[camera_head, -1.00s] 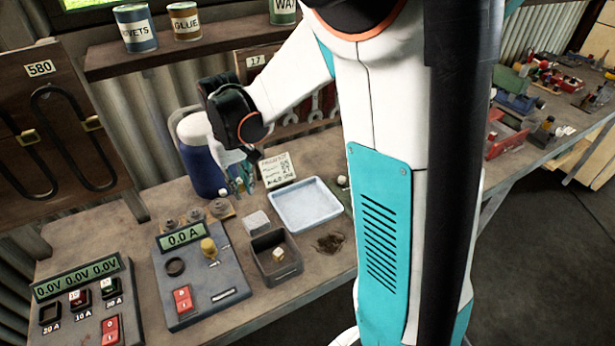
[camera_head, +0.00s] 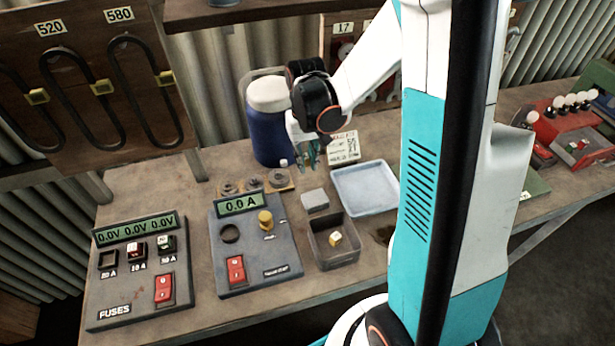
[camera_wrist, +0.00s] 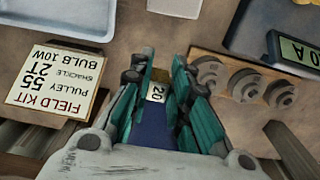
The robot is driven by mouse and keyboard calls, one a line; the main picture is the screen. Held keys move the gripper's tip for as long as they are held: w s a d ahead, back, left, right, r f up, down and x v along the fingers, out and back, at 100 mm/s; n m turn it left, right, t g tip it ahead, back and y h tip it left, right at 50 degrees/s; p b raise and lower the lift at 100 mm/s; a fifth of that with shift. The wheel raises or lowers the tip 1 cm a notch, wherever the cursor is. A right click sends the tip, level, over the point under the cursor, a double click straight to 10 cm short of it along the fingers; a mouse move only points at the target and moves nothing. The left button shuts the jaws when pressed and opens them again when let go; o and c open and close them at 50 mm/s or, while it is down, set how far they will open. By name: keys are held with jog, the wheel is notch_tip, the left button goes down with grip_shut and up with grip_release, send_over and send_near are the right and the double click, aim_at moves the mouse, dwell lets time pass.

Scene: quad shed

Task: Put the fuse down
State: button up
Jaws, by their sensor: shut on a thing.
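My gripper (camera_head: 308,158) hangs above the back of the workbench, in front of the blue jug. In the wrist view my gripper (camera_wrist: 160,75) is shut on a small pale fuse (camera_wrist: 157,92) marked 20. The fuse cannot be made out clearly in the head view. The grey fuse panel (camera_head: 130,295) is at the bench's left; its 20 A socket (camera_head: 108,260) looks empty, while the other two sockets hold fuses. A small pale yellow block (camera_head: 335,239) lies in an open grey bin (camera_head: 350,256).
A blue jug (camera_head: 272,135) with a white top stands behind my gripper. A light blue tray (camera_head: 366,188), a grey block (camera_head: 315,200), a note card (camera_head: 343,147) and a 0.0 A meter panel (camera_head: 255,262) occupy the middle. Round weights (camera_head: 254,181) sit on a wooden strip.

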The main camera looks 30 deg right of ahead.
aim_at(306, 182)
jog(key=shift+f+b, duration=0.75)
jog(key=shift+f, duration=2.3)
jog(key=shift+f, duration=0.15)
jog(key=o, duration=0.8)
